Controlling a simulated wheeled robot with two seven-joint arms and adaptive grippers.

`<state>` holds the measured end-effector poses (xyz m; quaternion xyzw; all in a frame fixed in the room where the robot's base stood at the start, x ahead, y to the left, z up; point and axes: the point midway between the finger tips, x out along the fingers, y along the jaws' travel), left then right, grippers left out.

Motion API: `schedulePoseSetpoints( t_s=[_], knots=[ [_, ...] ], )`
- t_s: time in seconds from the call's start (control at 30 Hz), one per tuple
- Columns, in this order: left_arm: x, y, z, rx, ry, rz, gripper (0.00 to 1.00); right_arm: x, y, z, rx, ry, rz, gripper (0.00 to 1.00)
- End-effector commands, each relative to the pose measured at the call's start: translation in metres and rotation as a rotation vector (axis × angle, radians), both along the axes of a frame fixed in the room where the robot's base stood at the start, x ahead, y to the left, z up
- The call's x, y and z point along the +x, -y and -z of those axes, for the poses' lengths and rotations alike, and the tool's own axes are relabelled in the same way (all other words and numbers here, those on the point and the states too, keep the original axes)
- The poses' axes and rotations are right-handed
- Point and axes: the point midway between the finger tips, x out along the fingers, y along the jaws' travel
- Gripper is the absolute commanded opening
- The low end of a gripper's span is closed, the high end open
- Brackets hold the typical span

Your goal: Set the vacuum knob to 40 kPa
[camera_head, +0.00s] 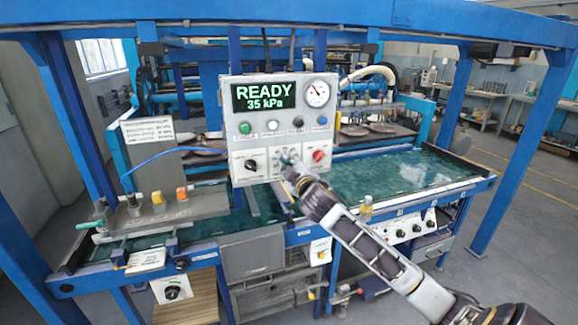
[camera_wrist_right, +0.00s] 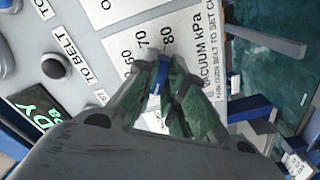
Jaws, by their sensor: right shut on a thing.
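The control panel (camera_head: 236,135) carries a green display (camera_head: 264,97) that reads READY 35 kPa. My right gripper (camera_head: 287,160) reaches up to the lower middle of the panel and is shut on the vacuum knob there. In the right wrist view the gripper (camera_wrist_right: 165,80) stands over the white VACUUM kPa scale (camera_wrist_right: 135,28), where the marks 60, 70 and 80 show beside the fingers. The fingers hide most of the knob, so I cannot read its pointer. My left gripper is not in view.
A black knob (camera_head: 250,165) sits left of my right gripper and a red knob (camera_head: 318,156) right of it. A round gauge (camera_head: 317,93) is at the panel's upper right. The green belt bed (camera_head: 400,178) runs behind and beside the panel.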

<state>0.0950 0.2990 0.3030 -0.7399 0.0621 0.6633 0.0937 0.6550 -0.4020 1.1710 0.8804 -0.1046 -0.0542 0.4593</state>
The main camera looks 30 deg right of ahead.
Motion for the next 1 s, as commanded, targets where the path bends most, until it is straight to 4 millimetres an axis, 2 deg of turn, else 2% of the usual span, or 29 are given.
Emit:
schedulePoseSetpoints(
  t_s=[0.43,1.0],
  knots=[
    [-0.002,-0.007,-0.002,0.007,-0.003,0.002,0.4,0.0,-0.001,0.002,0.22,0.048,0.0,0.0],
    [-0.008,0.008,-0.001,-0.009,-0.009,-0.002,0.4,0.0,0.0,0.002,0.258,0.058,0.001,0.0]
  ],
)
